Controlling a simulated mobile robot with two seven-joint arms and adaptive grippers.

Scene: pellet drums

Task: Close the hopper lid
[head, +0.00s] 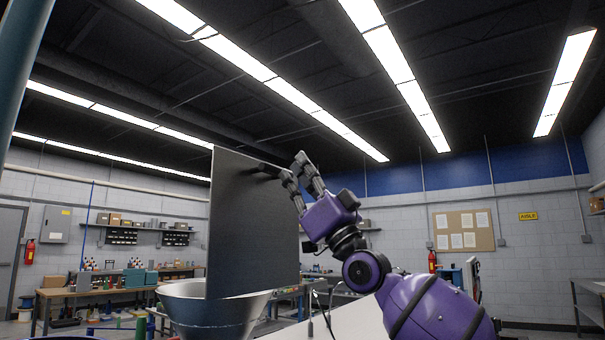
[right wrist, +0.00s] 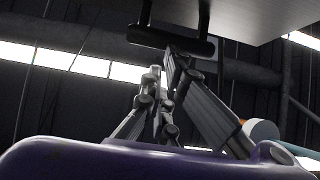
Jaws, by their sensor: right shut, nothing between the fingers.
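The hopper lid (head: 250,230) is a flat grey panel standing upright, open, above the hopper (head: 215,310), a metal bowl with a wide rim. A dark bar handle (head: 265,168) sticks out near the lid's top; it also shows in the right wrist view (right wrist: 170,40), with the lid's edge (right wrist: 255,15) at top right. My right gripper (head: 292,168) is shut and empty, its fingertips close beside the handle. In the right wrist view the fingertips (right wrist: 163,68) are just below the handle; I cannot tell whether they touch. My left gripper is not in view.
A pale surface (head: 345,322) lies right of the hopper, below my right arm. Workbenches (head: 75,290) with bottles and boxes stand along the back wall, under a shelf (head: 140,228). The air above the lid is clear.

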